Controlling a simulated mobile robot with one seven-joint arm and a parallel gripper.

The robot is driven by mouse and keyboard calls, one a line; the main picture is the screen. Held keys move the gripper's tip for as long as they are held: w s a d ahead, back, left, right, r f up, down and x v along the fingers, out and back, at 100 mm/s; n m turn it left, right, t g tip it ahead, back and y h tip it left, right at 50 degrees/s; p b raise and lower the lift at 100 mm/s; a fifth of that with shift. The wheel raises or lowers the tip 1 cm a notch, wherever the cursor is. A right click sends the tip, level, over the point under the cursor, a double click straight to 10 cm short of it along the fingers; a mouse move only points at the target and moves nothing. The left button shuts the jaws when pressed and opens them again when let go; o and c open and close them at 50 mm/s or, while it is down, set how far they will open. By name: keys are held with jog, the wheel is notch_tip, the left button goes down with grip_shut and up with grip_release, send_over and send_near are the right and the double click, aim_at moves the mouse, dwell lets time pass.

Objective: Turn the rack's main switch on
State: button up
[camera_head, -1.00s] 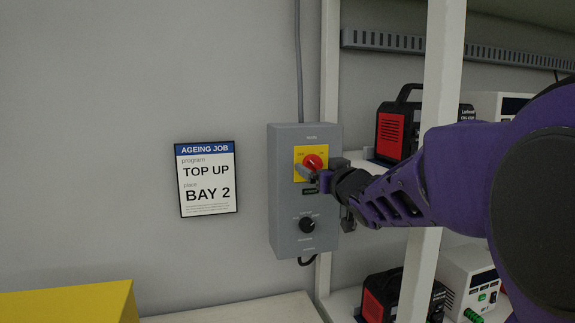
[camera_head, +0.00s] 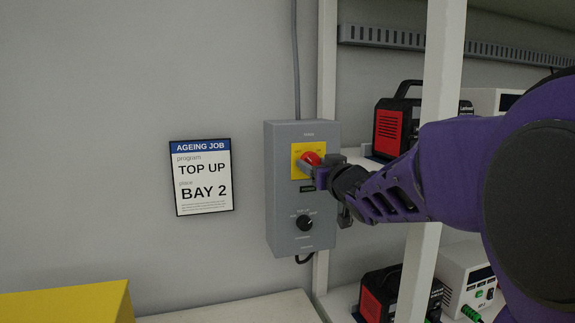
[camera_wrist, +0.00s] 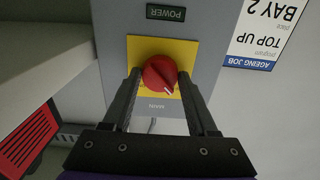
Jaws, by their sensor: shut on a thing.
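The main switch is a red rotary knob (camera_head: 311,158) on a yellow plate (camera_head: 297,170), on the upper part of a grey control box (camera_head: 285,233) fixed at the rack's left side. In the wrist view the red knob (camera_wrist: 160,74) sits between my two dark fingers, with a white mark at its lower right; "MAIN" is printed beside the plate. My gripper (camera_head: 314,168) reaches in from the right and is shut on the knob. It hides part of the plate and its position labels in the head view. A black selector knob (camera_head: 305,223) sits lower on the box.
A sign reading "AGEING JOB, TOP UP, BAY 2" (camera_head: 201,178) hangs on the wall left of the box. A white rack post (camera_head: 441,75) stands close behind my arm. Red and black power units (camera_head: 390,132) stand on the shelves. A yellow block (camera_head: 68,303) is at lower left.

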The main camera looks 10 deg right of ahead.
jog(key=shift+r+m+p, duration=0.1)
jog(key=shift+m+p, duration=0.2)
jog(key=shift+p, duration=0.05)
jog(key=m+p, duration=0.2)
jog(key=shift+r+m, duration=0.1)
jog(key=shift+m, duration=0.2)
jog(key=m+p, duration=0.3)
jog(key=m, duration=0.2)
jog(key=shift+m+p, duration=0.3)
jog(key=shift+p, duration=0.05)
jog(key=m+p, duration=0.2)
jog(key=m, duration=0.2)
jog(key=shift+m, duration=0.3)
jog(key=shift+m+p, duration=1.3)
jog(key=shift+m, duration=0.9)
jog(key=o, duration=1.4)
jog(key=shift+f, duration=0.2)
